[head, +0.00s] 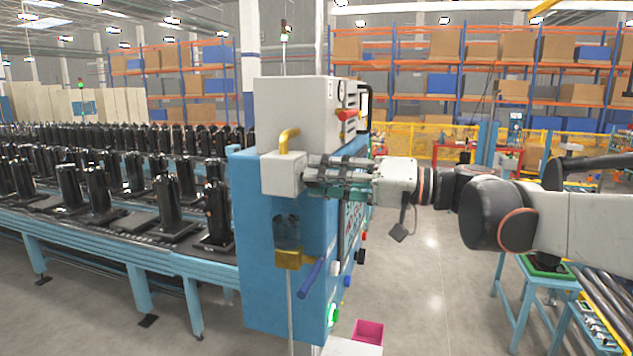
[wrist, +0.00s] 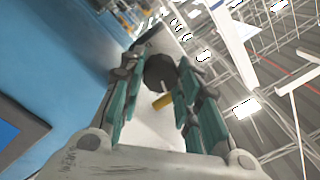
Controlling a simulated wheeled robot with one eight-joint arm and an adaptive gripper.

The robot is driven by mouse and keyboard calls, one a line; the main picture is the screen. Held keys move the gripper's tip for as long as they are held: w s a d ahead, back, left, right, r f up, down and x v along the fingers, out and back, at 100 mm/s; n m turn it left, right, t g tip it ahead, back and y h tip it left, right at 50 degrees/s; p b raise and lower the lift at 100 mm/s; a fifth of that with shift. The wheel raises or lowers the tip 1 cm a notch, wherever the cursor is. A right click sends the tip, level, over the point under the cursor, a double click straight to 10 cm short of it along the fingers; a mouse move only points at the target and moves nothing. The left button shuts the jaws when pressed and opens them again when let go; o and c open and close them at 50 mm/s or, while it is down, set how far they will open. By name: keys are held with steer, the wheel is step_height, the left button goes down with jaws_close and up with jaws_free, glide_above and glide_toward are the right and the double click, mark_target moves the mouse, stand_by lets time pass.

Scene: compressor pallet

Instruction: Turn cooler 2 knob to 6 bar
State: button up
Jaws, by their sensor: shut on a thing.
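A pale box-shaped unit (head: 283,174) with a yellow bent pipe (head: 288,138) on top sits on the front of the blue cabinet (head: 262,290). My gripper (head: 311,172) reaches in from the right, level with the unit, its fingers at the unit's right side. In the wrist view, a dark round knob (wrist: 160,71) is between my gripper's teal-padded fingers (wrist: 160,80), which are shut on it. The yellow pipe (wrist: 162,101) shows below the knob. In the head view the fingers hide the knob. No dial reading or cooler label is legible.
A pink bin (head: 367,333) stands low beside the cabinet. A conveyor with dark parts (head: 100,235) runs left. Floor (head: 430,290) right of the cabinet is clear.

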steer(key=m+b, duration=0.1)
steer(key=m, duration=0.3)
steer(key=shift+m, duration=0.3)
steer(key=shift+m+b, duration=0.4)
steer(key=shift+m, duration=1.6)
steer(key=o, duration=0.8)
